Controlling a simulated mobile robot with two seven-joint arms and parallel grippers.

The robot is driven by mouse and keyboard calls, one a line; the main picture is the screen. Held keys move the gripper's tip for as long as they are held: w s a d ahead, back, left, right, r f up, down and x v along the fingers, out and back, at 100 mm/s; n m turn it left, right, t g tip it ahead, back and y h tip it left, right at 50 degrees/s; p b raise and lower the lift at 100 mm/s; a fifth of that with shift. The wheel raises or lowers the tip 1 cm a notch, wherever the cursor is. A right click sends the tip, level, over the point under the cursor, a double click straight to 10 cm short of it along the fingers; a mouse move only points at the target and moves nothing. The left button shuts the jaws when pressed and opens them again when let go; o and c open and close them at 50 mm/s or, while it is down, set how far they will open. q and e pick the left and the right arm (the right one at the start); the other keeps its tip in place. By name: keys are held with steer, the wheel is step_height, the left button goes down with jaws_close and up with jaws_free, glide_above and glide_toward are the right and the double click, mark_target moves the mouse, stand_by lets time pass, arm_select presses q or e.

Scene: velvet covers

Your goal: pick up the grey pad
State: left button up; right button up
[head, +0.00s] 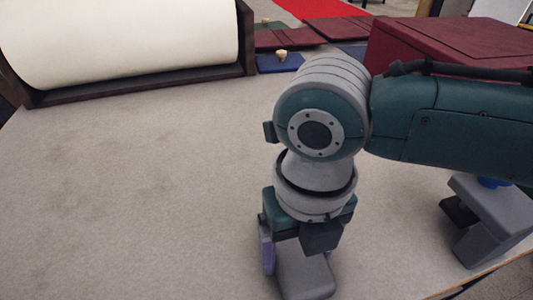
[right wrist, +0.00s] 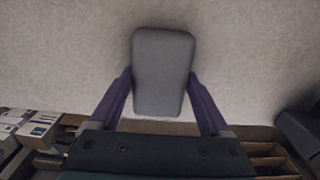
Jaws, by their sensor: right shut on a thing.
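The grey pad (right wrist: 163,75) is a rounded grey block, seen between the two purple fingers in the right wrist view. It also shows in the head view (head: 306,277) at the bottom, below my right wrist. My right gripper (right wrist: 161,82) is shut on the pad, with one finger at each long side. In the head view my right gripper (head: 297,262) points down at the near part of the table, and its far finger is hidden. I cannot tell whether the pad touches the table. My left gripper is not in view.
The pale table (head: 130,190) is clear on the left and in the middle. A large white roll (head: 120,40) in a dark wooden holder stands at the back left. A dark red box (head: 455,50) is at the back right. A grey stepped object (head: 490,225) stands near the right edge.

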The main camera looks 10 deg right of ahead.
steer(key=c, duration=0.7)
step_height(320, 180, up, 19)
steer(key=p, duration=0.2)
steer(key=w+d+r+m+p, duration=0.15)
steer(key=d+r+m, duration=0.35)
steer(key=m, duration=0.9)
step_height(320, 180, up, 44)
steer(key=m+p, duration=2.2)
steer(key=p, duration=1.7)
glide_above(298, 251)
steer(key=s+d, duration=0.4)
steer(key=d, duration=0.4)
steer(key=shift+f, duration=0.15)
